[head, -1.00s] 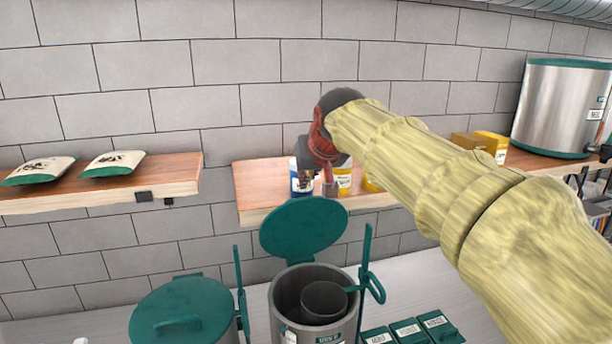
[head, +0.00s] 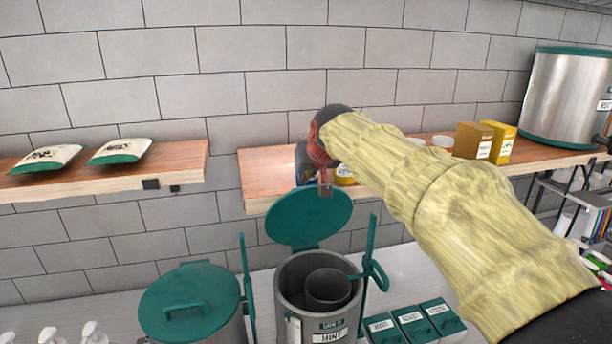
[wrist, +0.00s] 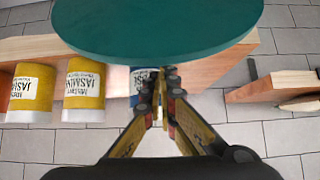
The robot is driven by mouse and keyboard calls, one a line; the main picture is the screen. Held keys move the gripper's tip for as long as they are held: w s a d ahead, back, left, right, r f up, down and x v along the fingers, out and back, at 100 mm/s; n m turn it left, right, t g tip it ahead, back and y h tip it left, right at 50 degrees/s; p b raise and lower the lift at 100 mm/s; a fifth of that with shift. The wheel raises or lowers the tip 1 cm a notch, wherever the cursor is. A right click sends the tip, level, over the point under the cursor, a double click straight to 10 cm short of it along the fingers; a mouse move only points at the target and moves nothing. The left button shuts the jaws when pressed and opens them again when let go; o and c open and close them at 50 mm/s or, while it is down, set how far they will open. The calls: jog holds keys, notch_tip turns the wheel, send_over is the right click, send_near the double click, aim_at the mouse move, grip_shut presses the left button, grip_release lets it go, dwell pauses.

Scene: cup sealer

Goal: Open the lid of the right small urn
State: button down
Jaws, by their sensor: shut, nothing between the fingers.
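The right small urn (head: 291,296) is a grey metal pot at the bottom centre of the head view, with a dark inner vessel inside. Its green lid (head: 308,217) stands raised and tilted back behind the open rim. The lid also fills the top of the wrist view (wrist: 155,25). My gripper (head: 325,185) is above the lid's upper edge in the head view. In the wrist view my gripper (wrist: 164,75) has its fingertips together, with nothing between them, close to the lid's edge; touching cannot be told. The left small urn (head: 192,300) has its green lid closed.
A wooden shelf (head: 262,165) behind the urn holds yellow jasmine cans (wrist: 84,90), partly hidden by my arm. Small green-lidded boxes (head: 412,325) stand right of the urn. A large steel urn (head: 567,95) stands at the right. Green upright handles flank the open urn.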

jog(key=shift+s+d+f+t+b, duration=0.15)
jog(key=shift+s+b, duration=0.3)
jog(key=shift+b, duration=0.6)
jog(key=shift+s+d+f+t+b, duration=0.1)
jog(key=shift+s+t+b, duration=0.25)
jog(key=shift+b, duration=0.65)
jog(key=shift+s+d+f+t+b, duration=0.15)
jog(key=shift+s+b, duration=0.4)
jog(key=shift+b, duration=0.5)
jog(key=shift+s+r+b, duration=0.1)
jog(key=shift+s+b, duration=0.15)
jog(key=shift+b, duration=0.1)
jog(key=shift+r, duration=0.15)
